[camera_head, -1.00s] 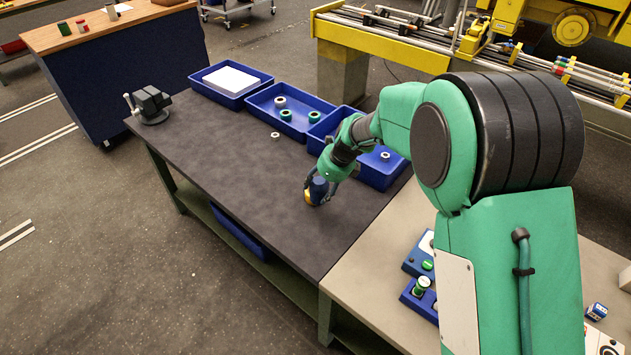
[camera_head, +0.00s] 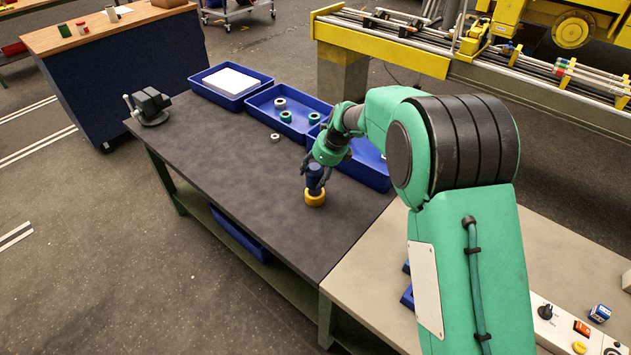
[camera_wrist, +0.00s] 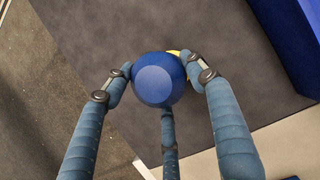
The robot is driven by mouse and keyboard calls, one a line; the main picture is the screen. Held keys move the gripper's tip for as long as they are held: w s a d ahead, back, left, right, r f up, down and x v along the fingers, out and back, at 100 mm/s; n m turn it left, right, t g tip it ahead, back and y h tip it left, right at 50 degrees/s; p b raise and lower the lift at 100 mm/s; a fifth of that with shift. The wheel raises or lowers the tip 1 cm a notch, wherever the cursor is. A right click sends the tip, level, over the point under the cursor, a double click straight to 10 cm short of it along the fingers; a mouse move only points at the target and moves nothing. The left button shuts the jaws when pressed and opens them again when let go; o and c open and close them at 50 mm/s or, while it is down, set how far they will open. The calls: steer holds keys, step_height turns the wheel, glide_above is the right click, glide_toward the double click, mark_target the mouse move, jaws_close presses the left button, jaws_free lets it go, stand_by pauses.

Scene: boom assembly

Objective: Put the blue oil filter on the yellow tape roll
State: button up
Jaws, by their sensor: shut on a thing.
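The blue oil filter (camera_head: 315,174) is held upright between the fingers of my gripper (camera_head: 317,181). In the wrist view, its round blue top (camera_wrist: 158,84) fills the space between the three fingers. The yellow tape roll (camera_head: 315,199) lies on the dark table top directly below the filter in the head view. The filter's lower end overlaps the roll's top there; I cannot tell whether they touch. In the wrist view only a yellow sliver of the roll (camera_wrist: 174,53) shows past the filter's upper right edge.
Blue trays (camera_head: 251,101) line the table's back edge, some with rings in them. A small ring (camera_head: 275,138) lies on the dark table (camera_head: 235,165). A vise (camera_head: 151,105) stands at the far left corner. The table's left and front areas are clear.

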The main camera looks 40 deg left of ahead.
mark_target(315, 180)
steer(key=shift+f+b, duration=0.6)
steer(key=shift+f, duration=1.1)
steer(key=shift+f, duration=0.1)
steer(key=o, duration=1.4)
steer(key=p+v, duration=0.2)
steer(key=v, duration=1)
steer(key=shift+p, duration=0.35)
